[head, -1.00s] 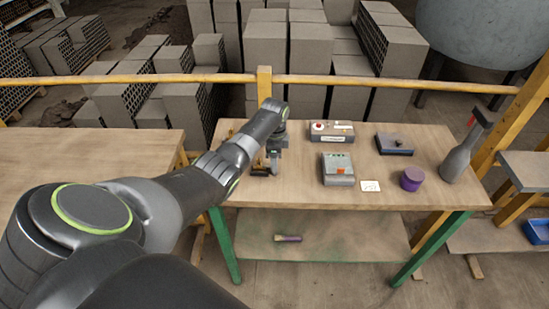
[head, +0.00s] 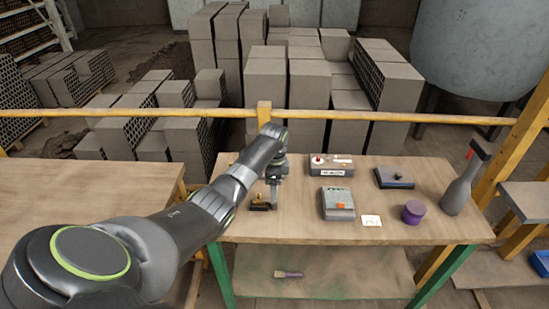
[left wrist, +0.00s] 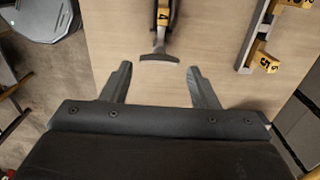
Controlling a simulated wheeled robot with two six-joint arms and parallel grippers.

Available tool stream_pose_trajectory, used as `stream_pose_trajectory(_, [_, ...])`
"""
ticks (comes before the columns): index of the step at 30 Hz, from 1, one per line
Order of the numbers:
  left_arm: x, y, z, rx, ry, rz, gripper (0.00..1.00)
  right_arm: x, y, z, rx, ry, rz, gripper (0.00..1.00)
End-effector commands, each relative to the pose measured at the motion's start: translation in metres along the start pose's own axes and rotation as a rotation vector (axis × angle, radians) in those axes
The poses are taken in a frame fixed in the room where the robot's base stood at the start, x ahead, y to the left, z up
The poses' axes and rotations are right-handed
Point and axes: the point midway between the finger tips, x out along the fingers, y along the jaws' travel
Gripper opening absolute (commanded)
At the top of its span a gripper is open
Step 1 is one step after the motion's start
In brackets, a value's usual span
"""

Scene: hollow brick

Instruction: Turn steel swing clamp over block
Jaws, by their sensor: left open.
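My left gripper (head: 272,196) hangs over the left end of the green-legged workbench, fingers pointing down. In the left wrist view the left gripper (left wrist: 159,71) is open, with its two fingers wide apart. A slim grey metal piece with a T-shaped end and a yellow tag marked 4 (left wrist: 162,18), likely the steel swing clamp, reaches in from the top, its end between and just beyond the fingertips. I see no contact. In the head view a small dark and yellowish fixture (head: 260,206) sits beside the gripper, partly hidden. I cannot make out the block. My right gripper is not in view.
A yellow rail (head: 400,117) runs behind. The wrist view shows a yellow tag marked 5 (left wrist: 266,63).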

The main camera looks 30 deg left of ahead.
Motion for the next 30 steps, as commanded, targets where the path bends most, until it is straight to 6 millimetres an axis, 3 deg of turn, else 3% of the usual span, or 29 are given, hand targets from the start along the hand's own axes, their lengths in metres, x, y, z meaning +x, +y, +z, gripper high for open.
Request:
stream_pose_trajectory(14, [-0.114, -0.002, 0.0, 0.002, 0.002, -0.009, 0.55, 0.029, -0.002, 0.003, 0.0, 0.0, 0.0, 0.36])
stream_pose_trajectory(15, [-0.123, 0.0, 0.0, 0.001, 0.0, -0.002, 0.55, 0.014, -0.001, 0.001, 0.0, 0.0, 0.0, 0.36])
stream_pose_trajectory(21, [-0.137, 0.0, 0.0, 0.001, 0.001, -0.002, 0.55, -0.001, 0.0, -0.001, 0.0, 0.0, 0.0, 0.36])
stream_pose_trajectory(30, [-0.14, -0.001, -0.001, 0.001, 0.001, -0.003, 0.55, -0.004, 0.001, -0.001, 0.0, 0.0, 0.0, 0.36])
